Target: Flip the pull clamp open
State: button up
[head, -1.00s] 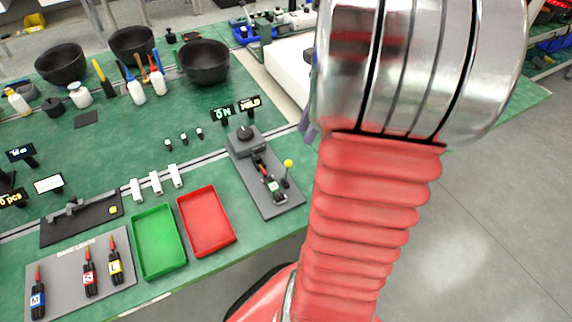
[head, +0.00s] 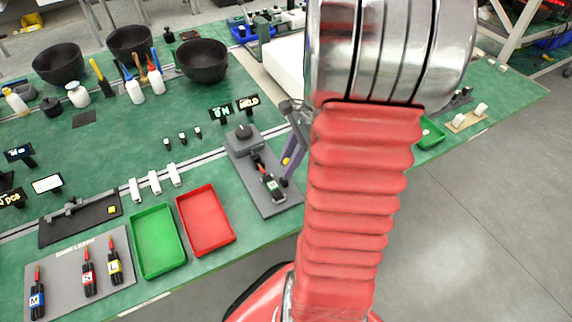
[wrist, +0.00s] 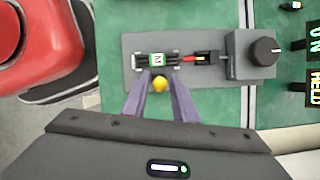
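The pull clamp's yellow ball knob (head: 286,161) stands at the right side of a grey fixture plate (head: 284,204). In the wrist view the knob (wrist: 159,84) shows between the tips of my gripper's two purple fingers (wrist: 160,88). The fingers are apart, with a small gap visible on each side of the knob. In the head view my gripper (head: 291,155) is at the knob and partly covers it and the lever. A black device with a white-and-green M label (wrist: 156,60) lies in the fixture beside the knob, its red end toward the dial block.
A grey block with a black dial (head: 243,132) stands at the plate's far end, with small lit signs (head: 247,103) behind it. A red tray (head: 206,221) and a green tray (head: 158,240) lie to the left. My arm hides much of the right side.

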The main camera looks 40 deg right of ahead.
jog(key=shift+w+a+f, duration=0.1)
jog(key=shift+a+f, duration=0.15)
jog(key=shift+f, duration=0.35)
jog(key=shift+c, duration=0.5)
grip_shut()
